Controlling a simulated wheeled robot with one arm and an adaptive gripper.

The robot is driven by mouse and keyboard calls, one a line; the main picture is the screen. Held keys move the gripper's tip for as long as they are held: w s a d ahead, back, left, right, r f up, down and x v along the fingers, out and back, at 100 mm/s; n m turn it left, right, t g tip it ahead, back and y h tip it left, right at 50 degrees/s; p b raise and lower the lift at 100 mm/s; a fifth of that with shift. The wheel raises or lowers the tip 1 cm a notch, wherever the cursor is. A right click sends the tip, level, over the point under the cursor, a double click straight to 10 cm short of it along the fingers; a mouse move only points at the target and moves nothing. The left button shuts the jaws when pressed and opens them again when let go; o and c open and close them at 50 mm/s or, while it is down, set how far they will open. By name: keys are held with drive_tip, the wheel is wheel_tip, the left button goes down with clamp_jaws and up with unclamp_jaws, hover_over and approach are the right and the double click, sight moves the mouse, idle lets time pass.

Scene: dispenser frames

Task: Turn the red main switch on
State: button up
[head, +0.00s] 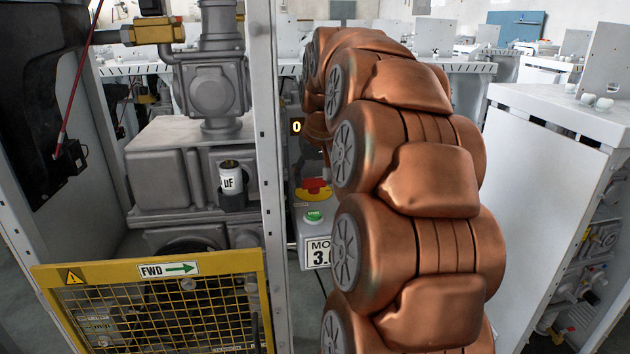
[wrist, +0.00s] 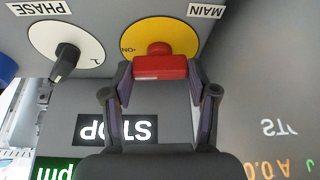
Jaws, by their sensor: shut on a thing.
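The red main switch (wrist: 160,67) sits on a round yellow plate (wrist: 176,32) on a grey panel, under an upside-down MAIN label (wrist: 206,11) in the wrist view. Its handle lies across the picture, and an ON mark (wrist: 128,50) shows on the plate's left. My gripper (wrist: 160,78) has one finger on each side of the handle and is shut on it. In the head view the red switch (head: 314,186) shows on its yellow plate (head: 312,196), left of my copper arm. My gripper is mostly hidden there.
A PHASE dial (wrist: 65,60) with a black knob is beside the switch in the wrist view, with a STOP label (wrist: 117,129) nearby. In the head view, a green button (head: 314,216) lies below the switch. A grey post (head: 265,150) stands close left, and a white cabinet (head: 545,200) stands right.

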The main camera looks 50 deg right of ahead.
drive_tip(key=shift+m, duration=0.6)
drive_tip(key=o, duration=1.2)
drive_tip(key=shift+c, duration=0.2)
drive_tip(key=v, duration=1.2)
drive_tip(key=shift+w+a+g, duration=0.2)
drive_tip(key=shift+g, duration=0.1)
